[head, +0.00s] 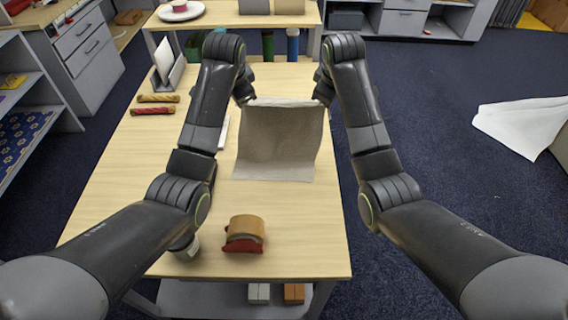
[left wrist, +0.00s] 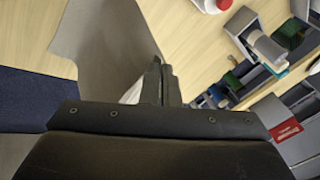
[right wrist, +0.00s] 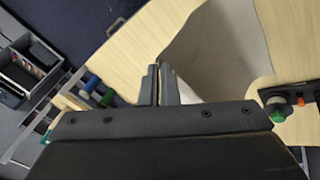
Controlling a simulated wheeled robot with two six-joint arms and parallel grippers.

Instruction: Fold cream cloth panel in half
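The cream cloth panel (head: 278,145), greyish in this light, spans between my two grippers over the middle of the table. Its far edge is raised between them, and it slopes down toward me to a paler near edge that appears to rest on the table. My left gripper (head: 248,100) is shut on the far left corner; the cloth also shows in the left wrist view (left wrist: 105,45). My right gripper (head: 322,99) is shut on the far right corner; the cloth shows beside its fingers in the right wrist view (right wrist: 220,50). The fingertips partly hide the pinched corners.
A tan and red roll-like object (head: 245,229) lies near the front of the table (head: 300,240). Two wrapped rolls (head: 155,105) and an upright tablet-like stand (head: 168,66) are at the left. A white item (head: 222,133) lies left of the cloth. The front right table area is clear.

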